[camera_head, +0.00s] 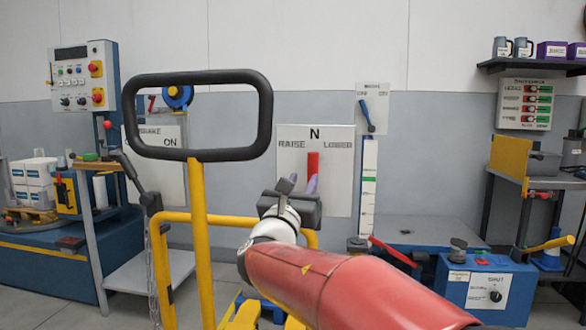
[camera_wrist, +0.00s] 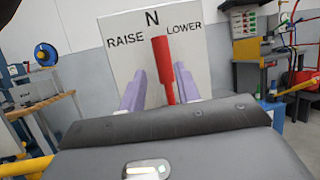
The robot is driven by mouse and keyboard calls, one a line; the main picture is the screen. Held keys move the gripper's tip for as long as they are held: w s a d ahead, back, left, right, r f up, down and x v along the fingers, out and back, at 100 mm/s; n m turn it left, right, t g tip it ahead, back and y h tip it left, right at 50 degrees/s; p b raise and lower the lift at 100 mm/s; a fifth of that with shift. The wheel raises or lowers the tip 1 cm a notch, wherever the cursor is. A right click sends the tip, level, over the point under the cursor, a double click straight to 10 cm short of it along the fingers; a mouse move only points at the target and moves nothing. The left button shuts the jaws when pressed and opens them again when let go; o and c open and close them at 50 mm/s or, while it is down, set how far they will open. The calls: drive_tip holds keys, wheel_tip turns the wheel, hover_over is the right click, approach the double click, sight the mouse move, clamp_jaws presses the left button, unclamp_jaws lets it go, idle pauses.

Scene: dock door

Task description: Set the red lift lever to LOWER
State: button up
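The red lift lever (camera_head: 313,165) stands upright on a pale panel (camera_head: 338,195) marked RAISE, N and LOWER. It points up near the N, between the two side labels. In the wrist view the lever (camera_wrist: 162,65) rises between the two purple fingers of my gripper (camera_wrist: 158,88). The fingers are apart, with a gap to the lever on the left and the right finger close to it. In the head view my gripper (camera_head: 298,185) is in front of the panel, low on the lever. The lever's lower part is hidden, and I cannot tell whether a finger touches it.
A yellow post with a black loop handle (camera_head: 262,120) stands left of my arm. A small panel with a blue lever (camera_head: 368,115) is right of the lift panel. A blue box with a SHUT label (camera_head: 485,285) and a red handle (camera_head: 393,250) are at lower right.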

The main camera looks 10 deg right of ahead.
sight(311, 169)
drive_tip(key=p+x, duration=0.1)
drive_tip(key=x, duration=0.6)
drive_tip(key=shift+d, duration=0.25)
drive_tip(key=shift+c, duration=0.4)
clamp_jaws()
